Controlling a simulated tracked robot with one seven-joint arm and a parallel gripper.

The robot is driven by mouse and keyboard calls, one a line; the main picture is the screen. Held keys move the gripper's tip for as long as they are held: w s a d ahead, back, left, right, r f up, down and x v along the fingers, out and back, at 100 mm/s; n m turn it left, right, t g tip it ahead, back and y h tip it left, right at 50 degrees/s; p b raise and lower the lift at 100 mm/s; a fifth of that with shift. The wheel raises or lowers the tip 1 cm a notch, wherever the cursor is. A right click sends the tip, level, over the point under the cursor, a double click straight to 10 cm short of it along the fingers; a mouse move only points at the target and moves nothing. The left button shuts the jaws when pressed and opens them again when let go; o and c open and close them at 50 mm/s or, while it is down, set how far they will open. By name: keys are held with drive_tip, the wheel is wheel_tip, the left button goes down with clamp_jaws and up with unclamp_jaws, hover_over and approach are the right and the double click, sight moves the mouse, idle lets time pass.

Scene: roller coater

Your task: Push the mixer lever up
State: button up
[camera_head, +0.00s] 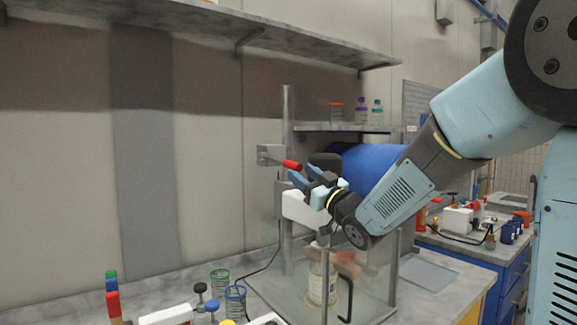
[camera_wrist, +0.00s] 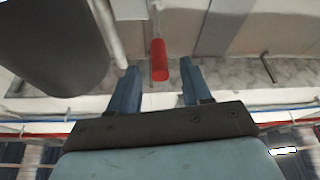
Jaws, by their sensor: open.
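The mixer lever has a red handle (camera_head: 292,165) and sticks out from a grey bracket (camera_head: 268,154) on a vertical post (camera_head: 287,115) in the head view. My gripper (camera_head: 303,175) is open just below and beside the red handle. In the wrist view the red handle (camera_wrist: 159,60) lies between the tips of my open gripper (camera_wrist: 158,84), nearer the left finger, with gaps on both sides. I cannot tell whether a finger touches it. The white mixer body (camera_head: 303,209) is below my gripper, partly hidden by it. A jar (camera_head: 322,284) stands under the mixer.
A blue drum (camera_head: 370,168) is behind my arm. A wall shelf (camera_head: 345,127) with bottles is behind the mixer, and a long shelf (camera_head: 190,25) runs above. Wire holders (camera_head: 236,302) and small bottles stand on the bench at left.

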sight(290, 164)
drive_tip(key=shift+x, duration=3.2)
drive_tip(key=shift+d, duration=0.1)
clamp_jaws()
